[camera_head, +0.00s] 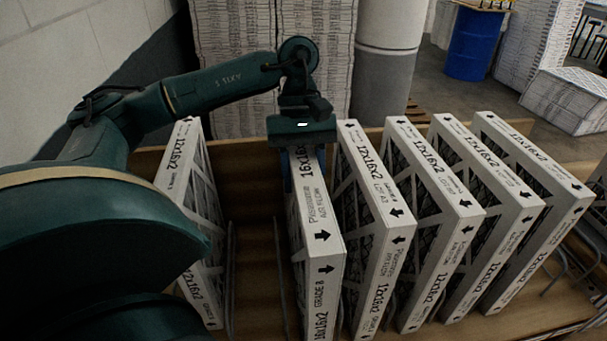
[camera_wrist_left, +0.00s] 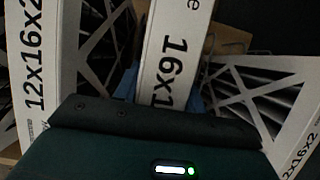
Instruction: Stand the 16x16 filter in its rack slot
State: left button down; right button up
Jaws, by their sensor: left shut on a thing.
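The 16x16 filter (camera_head: 317,221) is a white-framed box filter labelled "16x16x2". It stands upright in the rack area, between a 12x16x2 filter on the left and a row of several on the right. My left gripper (camera_head: 304,158) is above its far top edge and shut on it. In the left wrist view the filter (camera_wrist_left: 174,50) runs up from the gripper (camera_wrist_left: 158,105), whose fingertips are mostly hidden. Whether the filter's lower edge is seated in a slot is hidden. My right gripper is not in view.
A 12x16x2 filter (camera_head: 184,225) stands left of a gap with thin wire dividers (camera_head: 231,275). Several 12x16x2 filters (camera_head: 377,210) stand close on the right. The wooden board (camera_head: 250,215) lies beneath. A blue barrel (camera_head: 474,45) and stacked boxes are behind.

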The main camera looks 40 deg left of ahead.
pick_arm(q)
jog(key=shift+f, duration=0.3)
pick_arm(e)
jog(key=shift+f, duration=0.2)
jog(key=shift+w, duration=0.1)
pick_arm(q)
jog(key=shift+f, duration=0.2)
jog(key=c, duration=0.8)
grip_release()
jog(key=shift+c, duration=0.2)
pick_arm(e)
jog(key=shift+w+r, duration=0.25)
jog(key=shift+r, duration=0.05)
pick_arm(q)
jog(key=shift+r, duration=0.15)
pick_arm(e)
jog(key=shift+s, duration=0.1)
